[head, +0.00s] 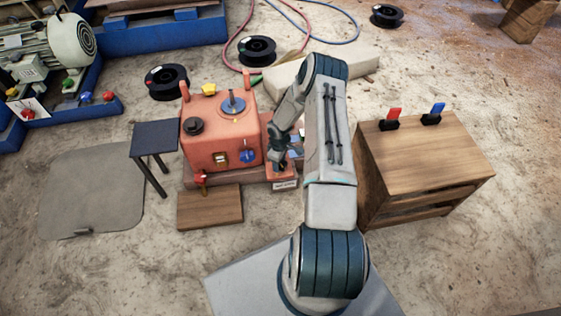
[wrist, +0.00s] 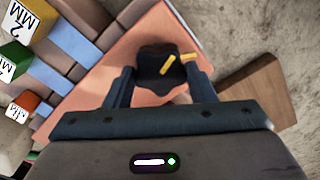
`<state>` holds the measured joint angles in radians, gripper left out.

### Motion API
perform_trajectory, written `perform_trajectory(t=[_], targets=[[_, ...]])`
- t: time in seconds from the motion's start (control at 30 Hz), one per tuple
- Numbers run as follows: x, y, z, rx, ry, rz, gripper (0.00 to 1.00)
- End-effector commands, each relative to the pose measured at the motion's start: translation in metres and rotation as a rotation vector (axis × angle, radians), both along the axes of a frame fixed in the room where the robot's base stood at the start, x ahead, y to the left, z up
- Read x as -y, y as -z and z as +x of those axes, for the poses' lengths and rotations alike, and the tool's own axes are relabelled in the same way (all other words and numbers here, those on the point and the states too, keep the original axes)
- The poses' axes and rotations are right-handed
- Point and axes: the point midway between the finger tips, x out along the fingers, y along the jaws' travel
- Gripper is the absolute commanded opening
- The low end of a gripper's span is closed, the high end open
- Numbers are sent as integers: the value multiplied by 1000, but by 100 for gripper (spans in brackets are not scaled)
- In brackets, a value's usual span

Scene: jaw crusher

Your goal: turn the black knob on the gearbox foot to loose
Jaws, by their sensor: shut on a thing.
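The orange gearbox (head: 205,148) stands on the floor at the picture's middle left in the head view, with its foot (head: 283,174) at the lower right, near a small white label. In the wrist view the orange foot surface (wrist: 108,85) lies under my gripper (wrist: 160,78). The black lobed knob (wrist: 153,72) is between my two fingers, and they are shut on it. A yellow stripe lies on the knob's top, and a second yellow mark shows beside it at the right. In the head view my gripper (head: 278,160) covers the knob.
Blocks marked MM, one green (wrist: 14,60) and one orange (wrist: 22,105), sit at the left in the wrist view. A wooden board (head: 210,207) lies in front of the gearbox. A wooden crate table (head: 425,160) stands right of my arm. A small dark stand (head: 155,138) is at the left.

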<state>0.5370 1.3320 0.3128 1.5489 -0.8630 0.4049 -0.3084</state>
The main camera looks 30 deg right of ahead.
Motion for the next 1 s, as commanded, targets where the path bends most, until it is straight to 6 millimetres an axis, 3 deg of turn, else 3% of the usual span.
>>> perform_trajectory(t=[0.6,1.0], targets=[[-2,0,-1,-1,-557,1,27],[-2,0,-2,-2,-757,2,27]])
